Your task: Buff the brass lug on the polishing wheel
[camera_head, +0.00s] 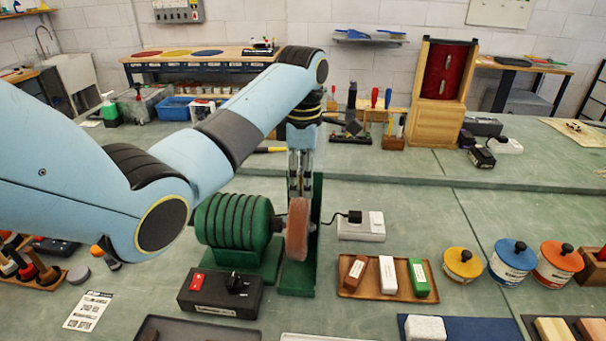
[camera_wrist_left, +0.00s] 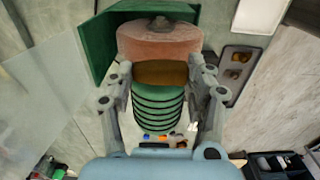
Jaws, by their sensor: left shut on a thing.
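The polishing wheel (camera_head: 297,232) is a reddish-brown disc on the right end of a ribbed green motor (camera_head: 235,222). In the left wrist view the wheel (camera_wrist_left: 158,40) stands just beyond my fingertips. My left gripper (camera_head: 300,190) points down over the wheel, in front of a green upright plate. In the left wrist view my left gripper (camera_wrist_left: 160,78) is shut on the brass lug (camera_wrist_left: 160,73), a gold-brown piece between its fingers. The lug overlaps the wheel's edge there; I cannot tell whether they touch. In the head view the lug is hidden.
A black switch box (camera_head: 220,295) stands before the motor. A wooden tray of compound bars (camera_head: 347,290) and lidded tins (camera_head: 512,262) are to the right. A white socket block (camera_head: 362,227) is behind. A dark tray (camera_wrist_left: 222,88) with brass-coloured pieces shows in the wrist view.

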